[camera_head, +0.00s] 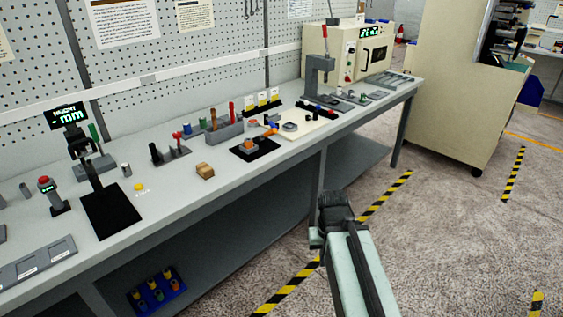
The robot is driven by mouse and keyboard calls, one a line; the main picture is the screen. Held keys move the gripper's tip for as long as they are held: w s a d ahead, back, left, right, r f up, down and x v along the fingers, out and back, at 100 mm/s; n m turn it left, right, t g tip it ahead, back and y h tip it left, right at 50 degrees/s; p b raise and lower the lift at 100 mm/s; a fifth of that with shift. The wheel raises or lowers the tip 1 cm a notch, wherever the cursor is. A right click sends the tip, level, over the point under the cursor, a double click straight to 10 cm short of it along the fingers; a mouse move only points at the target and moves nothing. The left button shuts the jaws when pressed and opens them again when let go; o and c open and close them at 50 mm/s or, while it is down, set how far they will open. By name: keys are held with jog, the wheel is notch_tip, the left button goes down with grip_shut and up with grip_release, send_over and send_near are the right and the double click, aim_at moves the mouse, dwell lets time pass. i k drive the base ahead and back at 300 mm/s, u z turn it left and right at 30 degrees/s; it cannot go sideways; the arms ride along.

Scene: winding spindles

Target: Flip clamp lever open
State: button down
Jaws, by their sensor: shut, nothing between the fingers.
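A small fixture with orange parts (250,144) sits on a black plate (257,153) near the front middle of the bench. An orange and blue piece (271,129) shows just behind it. This may be the clamp and its lever, but it is too small to tell the lever's position. My gripper (335,203) is shut and empty. It is over the floor in front of the bench, to the right of the fixture and apart from it.
The grey bench (215,190) runs along a pegboard wall. A grey press (318,75) with a red-tipped handle stands toward the right end, near a cream machine (370,55). A wooden block (205,171) lies left of the fixture. Open floor lies right of the bench.

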aim_at(268, 133)
jog(key=k, duration=0.45)
jog(key=u, duration=1)
jog(key=i, duration=0.9)
jog(key=z, duration=0.05)
